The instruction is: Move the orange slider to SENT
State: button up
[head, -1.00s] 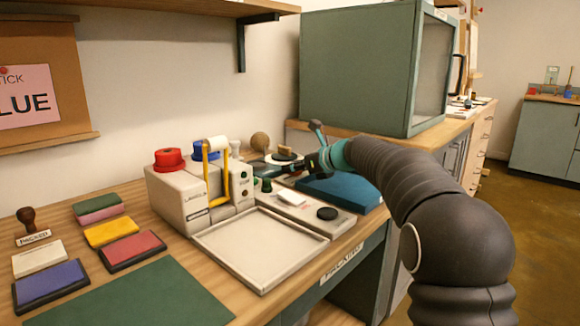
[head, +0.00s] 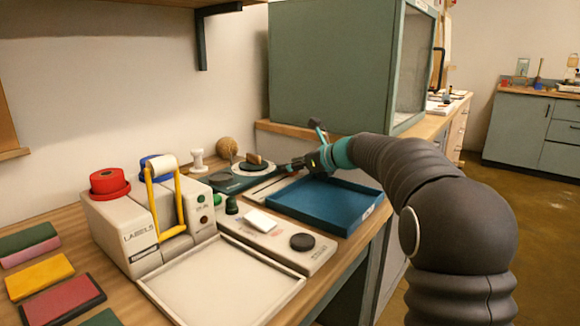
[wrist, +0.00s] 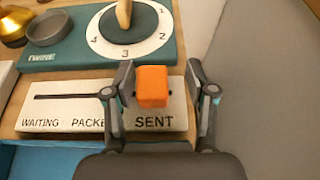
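The orange slider (wrist: 152,87) is a block on a pale slotted board (wrist: 60,112) marked WAITING, PACKED and SENT. It stands at the right end of the slot, just above the word SENT (wrist: 154,122). My gripper (wrist: 160,70) is open, with one finger on each side of the slider. A gap shows on both sides, wider on the right. In the head view my gripper (head: 291,166) reaches over the board behind the blue tray, and the slider cannot be made out there.
A green TWINE base with a numbered dial (wrist: 125,30) lies just beyond the board. A blue tray (head: 325,204) is in front of it. A label machine (head: 135,225) stands to the left. A big green cabinet (head: 335,70) stands behind at the right.

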jog(key=shift+s+a, duration=0.1)
jog(key=v, duration=1.1)
jog(key=shift+s+d+r, duration=0.15)
jog(key=shift+d+r, duration=0.1)
jog(key=shift+s, duration=0.1)
